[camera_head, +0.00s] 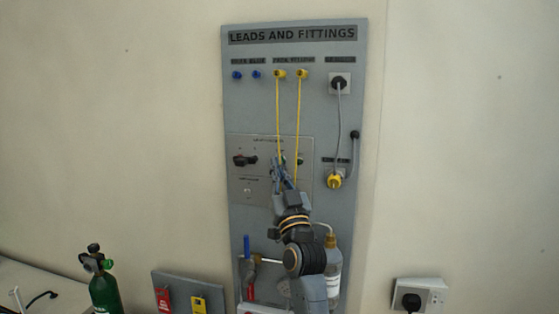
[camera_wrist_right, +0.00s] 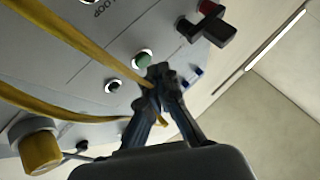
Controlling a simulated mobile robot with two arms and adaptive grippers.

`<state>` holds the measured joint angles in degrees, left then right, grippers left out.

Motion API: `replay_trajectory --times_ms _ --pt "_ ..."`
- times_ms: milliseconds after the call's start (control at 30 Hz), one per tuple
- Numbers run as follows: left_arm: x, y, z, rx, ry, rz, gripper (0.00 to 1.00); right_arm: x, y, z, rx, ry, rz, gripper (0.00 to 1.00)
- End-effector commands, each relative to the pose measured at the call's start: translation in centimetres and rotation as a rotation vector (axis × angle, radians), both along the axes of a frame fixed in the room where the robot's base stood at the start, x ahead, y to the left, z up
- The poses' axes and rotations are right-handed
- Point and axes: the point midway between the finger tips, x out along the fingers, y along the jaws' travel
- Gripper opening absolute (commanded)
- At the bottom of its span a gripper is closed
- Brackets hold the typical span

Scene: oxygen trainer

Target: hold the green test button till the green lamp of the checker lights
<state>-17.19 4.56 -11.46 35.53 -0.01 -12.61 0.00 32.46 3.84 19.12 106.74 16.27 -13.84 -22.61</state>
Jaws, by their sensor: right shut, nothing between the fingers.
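The checker (camera_head: 250,185) is a grey plate on the upright board, and its face also shows in the wrist view (camera_wrist_right: 60,45). On it a green round button (camera_wrist_right: 143,60) in a pale ring sits right by my fingertips in the wrist view; whether they touch it I cannot tell. A dark round fitting (camera_wrist_right: 113,86) in a pale ring sits beside it and looks unlit; I cannot tell if it is the green lamp. My right gripper (camera_head: 282,172) is shut and empty in front of the checker; it also shows in the wrist view (camera_wrist_right: 158,78). My left gripper is not in view.
Two yellow leads (camera_head: 277,115) hang from the board past my right gripper. A dark and red fitting (camera_wrist_right: 207,24) stands out from the checker. A grey cable (camera_head: 338,125) and a yellow fitting (camera_head: 334,180) are to the right. A green cylinder (camera_head: 105,293) stands lower left.

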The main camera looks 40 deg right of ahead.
Motion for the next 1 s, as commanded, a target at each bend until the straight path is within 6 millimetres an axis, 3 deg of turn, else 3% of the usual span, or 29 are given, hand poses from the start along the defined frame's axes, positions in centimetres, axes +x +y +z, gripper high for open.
replay_trajectory --times_ms 367,800,1000 --pt "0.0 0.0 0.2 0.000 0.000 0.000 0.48 -0.3 0.3 0.0 0.000 0.000 0.001 0.00" --pt "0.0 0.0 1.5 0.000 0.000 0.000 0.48 -2.9 3.5 0.1 0.001 0.000 0.002 0.00" --pt "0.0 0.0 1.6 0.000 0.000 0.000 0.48 -3.4 4.0 0.0 0.001 0.000 0.001 0.00"
